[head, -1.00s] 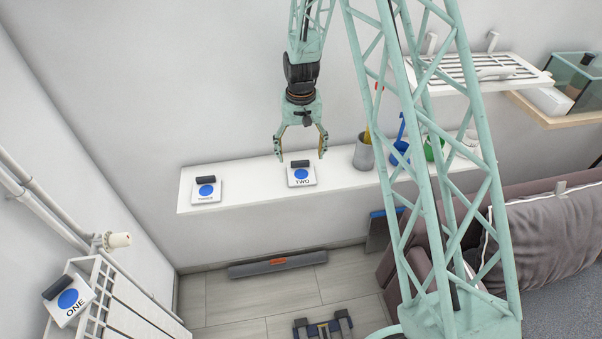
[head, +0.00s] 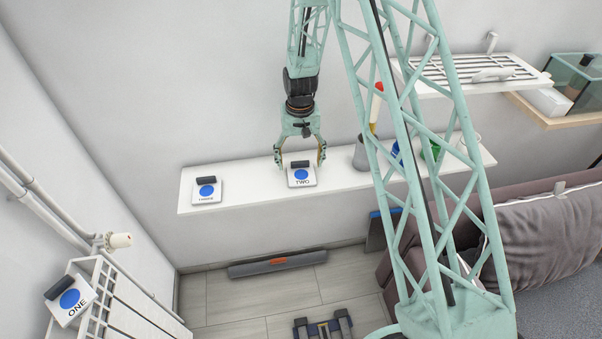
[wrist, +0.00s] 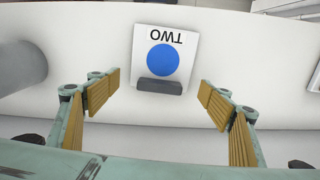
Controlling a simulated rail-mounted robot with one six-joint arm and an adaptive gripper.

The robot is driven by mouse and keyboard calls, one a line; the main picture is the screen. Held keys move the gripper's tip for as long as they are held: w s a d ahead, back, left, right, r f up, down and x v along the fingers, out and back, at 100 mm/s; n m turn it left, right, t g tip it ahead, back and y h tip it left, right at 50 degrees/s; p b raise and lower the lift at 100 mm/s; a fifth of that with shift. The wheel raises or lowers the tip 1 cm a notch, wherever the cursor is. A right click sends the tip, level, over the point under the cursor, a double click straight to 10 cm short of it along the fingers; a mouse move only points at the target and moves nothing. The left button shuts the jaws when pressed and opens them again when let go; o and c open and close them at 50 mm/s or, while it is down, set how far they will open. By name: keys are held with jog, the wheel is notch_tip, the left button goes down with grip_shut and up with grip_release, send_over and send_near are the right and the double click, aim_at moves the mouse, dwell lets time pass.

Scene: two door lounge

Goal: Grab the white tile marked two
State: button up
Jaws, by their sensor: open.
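The white tile marked TWO (head: 302,179) lies on a white wall shelf, with a blue disc and a dark grey handle block (head: 300,164) at its back edge. In the wrist view the tile (wrist: 180,42) appears upside down, with its dark block (wrist: 159,86) nearest my gripper. My gripper (head: 300,160) points down over the tile's back edge with its fingers spread. In the wrist view my gripper (wrist: 158,97) is open and empty, with a padded finger on either side of the block and clear gaps between.
The white shelf (head: 245,192) also holds the tile marked THREE (head: 207,193) at left. A grey cup (head: 361,155) stands right of my gripper, with blue and green items beyond. The tile marked ONE (head: 70,302) lies on the radiator (head: 120,310) at lower left.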

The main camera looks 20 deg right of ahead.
jog(key=shift+f, duration=0.5)
jog(key=shift+c, duration=0.8)
jog(key=c, duration=0.8)
